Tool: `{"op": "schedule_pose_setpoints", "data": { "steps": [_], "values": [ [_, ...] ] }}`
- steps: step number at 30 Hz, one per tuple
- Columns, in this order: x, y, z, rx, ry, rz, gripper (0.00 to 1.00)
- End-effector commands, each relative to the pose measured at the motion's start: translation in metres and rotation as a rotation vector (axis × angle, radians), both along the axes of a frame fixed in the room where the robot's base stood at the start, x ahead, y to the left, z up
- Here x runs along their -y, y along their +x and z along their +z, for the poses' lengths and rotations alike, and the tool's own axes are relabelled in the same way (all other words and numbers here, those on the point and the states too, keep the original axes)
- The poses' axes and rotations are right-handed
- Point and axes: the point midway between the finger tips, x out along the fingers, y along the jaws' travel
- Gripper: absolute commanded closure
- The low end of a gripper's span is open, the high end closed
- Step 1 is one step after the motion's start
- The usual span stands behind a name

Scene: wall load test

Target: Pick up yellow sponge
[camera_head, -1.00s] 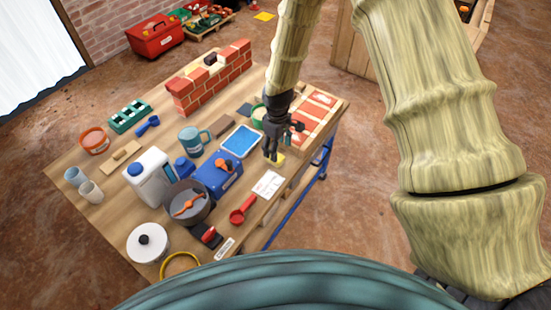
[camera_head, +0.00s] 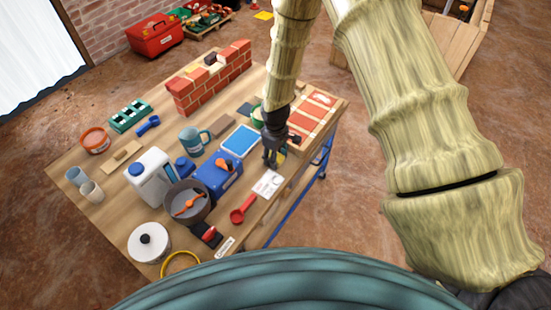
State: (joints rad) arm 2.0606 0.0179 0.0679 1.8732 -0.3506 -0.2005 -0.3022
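The yellow sponge (camera_head: 282,154) shows as a small yellow patch on the table's right side, mostly hidden behind my gripper. My gripper (camera_head: 272,161) points down over the sponge with its fingers in front of it. The fingers are dark and small here. I cannot tell whether they touch the sponge or whether they are open or shut.
On the wooden table (camera_head: 112,216), a blue tray (camera_head: 240,139), a blue box (camera_head: 222,180), a white card (camera_head: 268,184) and a red scoop (camera_head: 243,211) lie near my gripper. A brick wall (camera_head: 212,82) stands farther back.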

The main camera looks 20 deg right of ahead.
Motion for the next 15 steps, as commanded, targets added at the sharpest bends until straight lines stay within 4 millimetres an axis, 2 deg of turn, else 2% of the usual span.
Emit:
{"op": "schedule_pose_setpoints", "data": {
  "steps": [1, 3, 15],
  "values": [
    [0.0, 0.0, 0.0001, 0.0, 0.0, 0.0, 0.69],
    [0.0001, 0.0001, 0.0001, 0.0, 0.0, 0.0, 0.78],
    [0.0001, 0.0004, 0.0031, 0.001, 0.001, 0.0, 0.78]
  ]
}}
